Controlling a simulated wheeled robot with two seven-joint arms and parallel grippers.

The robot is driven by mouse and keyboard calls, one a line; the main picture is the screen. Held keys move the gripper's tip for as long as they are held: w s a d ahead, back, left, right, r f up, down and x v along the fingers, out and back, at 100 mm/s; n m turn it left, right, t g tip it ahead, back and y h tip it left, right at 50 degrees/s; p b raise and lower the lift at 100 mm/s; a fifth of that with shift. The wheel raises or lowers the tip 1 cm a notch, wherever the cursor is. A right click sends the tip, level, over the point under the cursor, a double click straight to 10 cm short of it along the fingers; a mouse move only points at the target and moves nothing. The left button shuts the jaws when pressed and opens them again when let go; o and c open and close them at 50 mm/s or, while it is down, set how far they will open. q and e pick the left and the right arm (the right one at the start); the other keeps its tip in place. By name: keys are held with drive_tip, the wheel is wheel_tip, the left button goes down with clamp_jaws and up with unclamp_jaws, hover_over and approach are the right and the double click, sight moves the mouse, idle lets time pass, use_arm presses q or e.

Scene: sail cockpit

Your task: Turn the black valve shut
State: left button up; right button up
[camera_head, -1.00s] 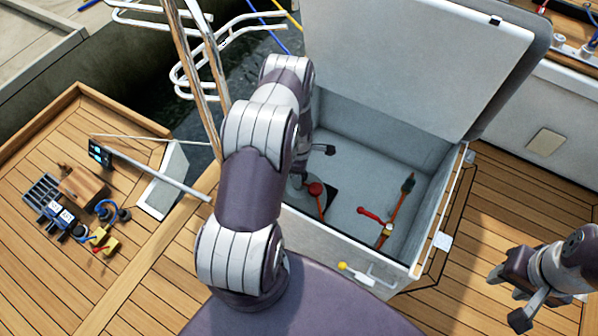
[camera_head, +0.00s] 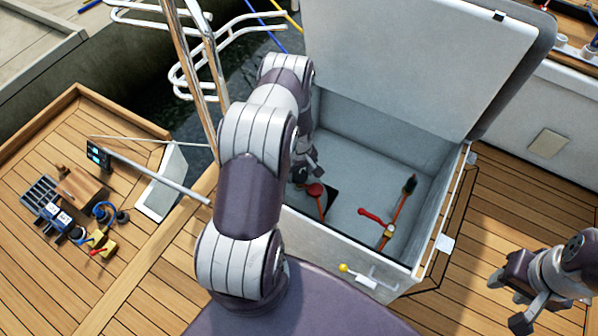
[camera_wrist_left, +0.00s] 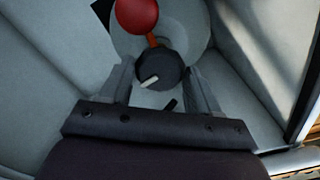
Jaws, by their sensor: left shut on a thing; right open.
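The black valve (camera_wrist_left: 156,72) is a round dark knob with a white pointer mark, seen in the left wrist view. My left gripper (camera_wrist_left: 158,75) is shut on it, one finger at each side. The white mark slants from lower left to upper right. In the head view my left gripper (camera_head: 306,176) is down inside the open locker, by the red round knob, and the valve is largely hidden by my arm. My right gripper (camera_head: 509,300) is open and empty above the deck at the lower right.
A red ball-shaped knob (camera_wrist_left: 137,14) on an orange stem is close beside the valve. A red-handled valve (camera_head: 373,216) on an orange pipe is further right in the locker (camera_head: 345,246). The locker lid (camera_head: 410,60) stands open. A yellow-tipped lever (camera_head: 344,268) is on the front wall.

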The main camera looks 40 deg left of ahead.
use_arm(q)
drive_tip(key=m, duration=0.4)
drive_tip(key=shift+m, duration=0.3)
drive_tip(key=m+b, duration=0.1)
drive_tip(key=m, duration=0.9)
drive_tip(key=shift+m, duration=2.6)
drive_tip(key=o, duration=1)
drive_tip(key=shift+o, duration=0.2)
